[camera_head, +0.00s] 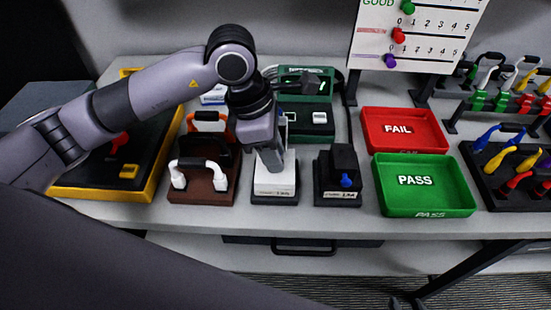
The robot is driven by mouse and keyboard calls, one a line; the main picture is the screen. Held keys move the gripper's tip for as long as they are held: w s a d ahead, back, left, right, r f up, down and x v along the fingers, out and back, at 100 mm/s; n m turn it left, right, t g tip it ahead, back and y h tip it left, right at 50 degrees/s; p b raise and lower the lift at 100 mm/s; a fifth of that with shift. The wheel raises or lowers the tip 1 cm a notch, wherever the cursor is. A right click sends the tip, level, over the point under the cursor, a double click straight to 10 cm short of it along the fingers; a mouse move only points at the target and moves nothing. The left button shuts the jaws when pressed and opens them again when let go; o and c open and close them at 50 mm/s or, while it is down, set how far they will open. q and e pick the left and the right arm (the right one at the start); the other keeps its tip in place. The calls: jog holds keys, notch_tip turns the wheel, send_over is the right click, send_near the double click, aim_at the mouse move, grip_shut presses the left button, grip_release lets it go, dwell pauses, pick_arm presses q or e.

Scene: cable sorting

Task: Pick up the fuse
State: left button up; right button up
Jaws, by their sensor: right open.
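My left gripper (271,158) points down over a white labelled holder (275,188) near the front of the table. Its jaws and the holder's upper part overlap in the view, so I cannot tell whether they touch or whether anything is between the jaws. I cannot clearly make out a fuse; the gripper hides part of the white holder. To the right stands a black labelled holder (338,165) with a small blue piece (346,180) on its front. My right gripper is not in view.
Left of the gripper is a brown block with handles (205,190). Behind is a green case (305,112). To the right are a red FAIL tray (405,147) and a green PASS tray (425,203), both empty. Cable racks (515,160) stand at the far right.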

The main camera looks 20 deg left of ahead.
pick_arm(q)
jog(key=shift+c, duration=0.3)
grip_shut()
jog(key=shift+r, duration=0.15)
notch_tip(320, 180, up, 23)
jog(key=p, duration=0.1)
jog(key=shift+p, duration=0.3)
jog(key=shift+f, duration=0.25)
